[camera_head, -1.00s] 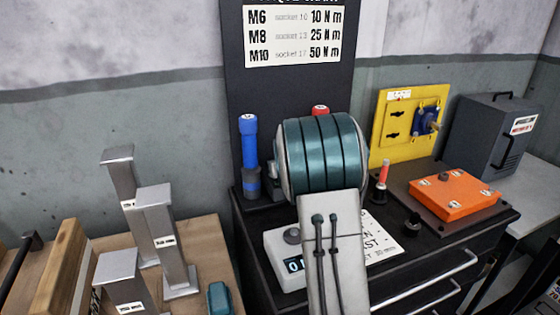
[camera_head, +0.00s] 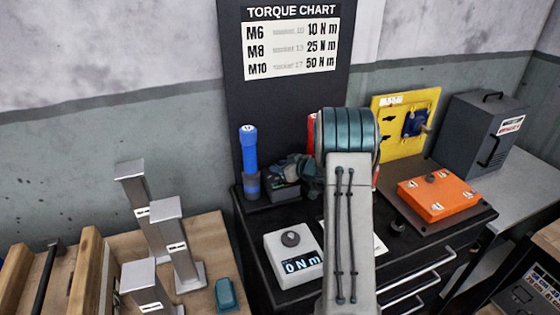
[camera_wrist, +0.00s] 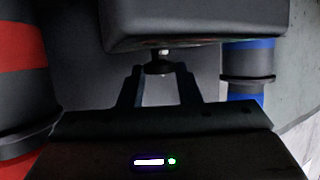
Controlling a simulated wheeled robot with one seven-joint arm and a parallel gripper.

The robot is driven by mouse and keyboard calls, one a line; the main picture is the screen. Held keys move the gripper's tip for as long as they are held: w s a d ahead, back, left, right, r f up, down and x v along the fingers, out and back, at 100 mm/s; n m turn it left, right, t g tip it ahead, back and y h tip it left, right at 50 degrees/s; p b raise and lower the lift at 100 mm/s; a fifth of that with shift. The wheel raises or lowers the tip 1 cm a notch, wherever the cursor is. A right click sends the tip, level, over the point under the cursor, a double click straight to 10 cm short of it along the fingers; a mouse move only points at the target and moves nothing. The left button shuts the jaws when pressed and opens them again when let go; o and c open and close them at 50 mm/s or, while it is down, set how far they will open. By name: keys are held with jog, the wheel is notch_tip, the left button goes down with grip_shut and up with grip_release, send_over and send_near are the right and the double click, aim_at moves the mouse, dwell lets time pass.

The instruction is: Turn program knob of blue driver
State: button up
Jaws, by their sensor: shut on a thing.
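The blue driver (camera_head: 249,160) stands upright at the back left of the black cabinet; its blue-and-black body also shows at the right of the wrist view (camera_wrist: 248,72). A dark box (camera_head: 284,178) sits just right of it; the wrist view shows a dark grey box (camera_wrist: 195,22) at the top. A small dark knob (camera_wrist: 158,67) with a pale tip sticks out under that box. My gripper (camera_wrist: 158,78) has its fingertips against both sides of this knob, shut on it. In the head view my gripper (camera_head: 310,175) is partly hidden by my arm.
A red driver (camera_wrist: 20,80) stands close at the left of the wrist view; my arm mostly hides it in the head view. A torque meter (camera_head: 294,256) reads 0 N m in front. An orange block (camera_head: 438,194) and yellow panel (camera_head: 385,148) are to the right.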

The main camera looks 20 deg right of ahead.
dwell(0.4)
jog(key=o, duration=0.9)
jog(key=v, duration=0.7)
jog(key=b+v, duration=0.1)
jog(key=v, duration=0.5)
jog(key=shift+s+d, duration=0.25)
jog(key=shift+d, duration=0.15)
jog(key=shift+r, duration=0.1)
